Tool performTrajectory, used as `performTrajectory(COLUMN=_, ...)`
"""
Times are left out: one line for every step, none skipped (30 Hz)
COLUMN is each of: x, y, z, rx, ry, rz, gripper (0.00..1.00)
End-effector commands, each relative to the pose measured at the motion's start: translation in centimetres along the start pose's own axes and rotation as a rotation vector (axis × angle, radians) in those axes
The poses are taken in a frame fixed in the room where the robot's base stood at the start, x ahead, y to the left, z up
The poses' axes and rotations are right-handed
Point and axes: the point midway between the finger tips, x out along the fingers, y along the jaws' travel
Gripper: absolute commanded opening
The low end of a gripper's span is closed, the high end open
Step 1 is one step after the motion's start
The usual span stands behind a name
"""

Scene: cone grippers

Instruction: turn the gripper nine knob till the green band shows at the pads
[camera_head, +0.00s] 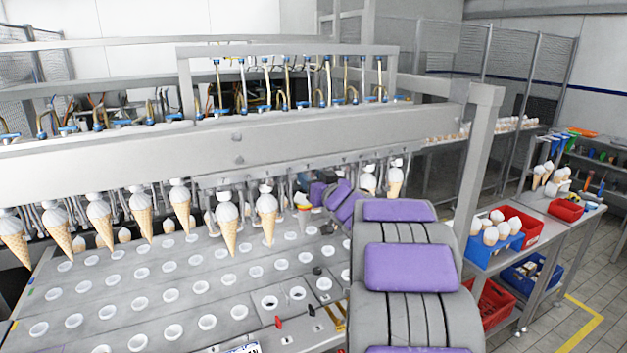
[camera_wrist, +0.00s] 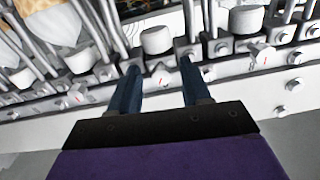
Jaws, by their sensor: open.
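My gripper (camera_wrist: 160,68) is open in the wrist view, its two dark blue fingers apart. A small pale knob (camera_wrist: 161,76) with a red mark shows between the fingertips, with a gap on both sides. I cannot read which number it has. Similar knobs with red marks sit to its right (camera_wrist: 262,53) and left (camera_wrist: 76,96) along the white rail (camera_wrist: 230,92). No green band is visible. In the head view my purple-padded arm reaches the row of hanging cones (camera_head: 267,215), and its end is hard to make out there.
Grey rods and white round pads (camera_wrist: 156,40) crowd the space beyond the fingers. A cone (camera_wrist: 52,20) hangs at upper left in the wrist view. Below the cones lies a plate with round holes (camera_head: 165,290). A side table with a blue crate (camera_head: 493,245) stands right.

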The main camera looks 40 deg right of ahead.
Motion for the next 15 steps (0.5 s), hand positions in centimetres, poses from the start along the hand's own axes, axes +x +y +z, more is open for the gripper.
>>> performTrajectory(x=0.0, y=0.01, z=-0.01, rx=0.0, ry=0.0, rz=0.0, gripper=0.48)
performTrajectory(x=0.0, y=0.01, z=-0.01, rx=0.0, ry=0.0, rz=0.0, gripper=0.46)
performTrajectory(x=0.0, y=0.01, z=0.0, rx=0.0, ry=0.0, rz=0.0, gripper=0.42)
performTrajectory(x=0.0, y=0.02, z=-0.01, rx=0.0, ry=0.0, rz=0.0, gripper=0.39)
performTrajectory(x=0.0, y=0.01, z=-0.02, rx=0.0, ry=0.0, rz=0.0, gripper=0.36)
performTrajectory(x=0.0, y=0.02, z=-0.01, rx=0.0, ry=0.0, rz=0.0, gripper=0.32)
performTrajectory(x=0.0, y=0.02, z=-0.02, rx=0.0, ry=0.0, rz=0.0, gripper=0.29)
performTrajectory(x=-0.01, y=0.02, z=-0.02, rx=0.0, ry=0.0, rz=0.0, gripper=0.27)
performTrajectory(x=-0.01, y=0.03, z=-0.02, rx=0.0, ry=0.001, rz=0.0, gripper=0.23)
performTrajectory(x=-0.01, y=0.03, z=-0.02, rx=0.0, ry=0.0, rz=0.0, gripper=0.2)
performTrajectory(x=-0.01, y=0.03, z=-0.02, rx=0.0, ry=0.0, rz=0.0, gripper=0.17)
performTrajectory(x=-0.01, y=0.04, z=-0.02, rx=0.0, ry=0.001, rz=0.0, gripper=0.13)
performTrajectory(x=-0.01, y=0.05, z=-0.02, rx=0.0, ry=0.001, rz=0.0, gripper=0.1)
performTrajectory(x=-0.01, y=0.07, z=-0.02, rx=0.0, ry=0.001, rz=0.0, gripper=0.07)
performTrajectory(x=-0.02, y=0.09, z=-0.02, rx=0.0, ry=0.001, rz=0.0, gripper=0.04)
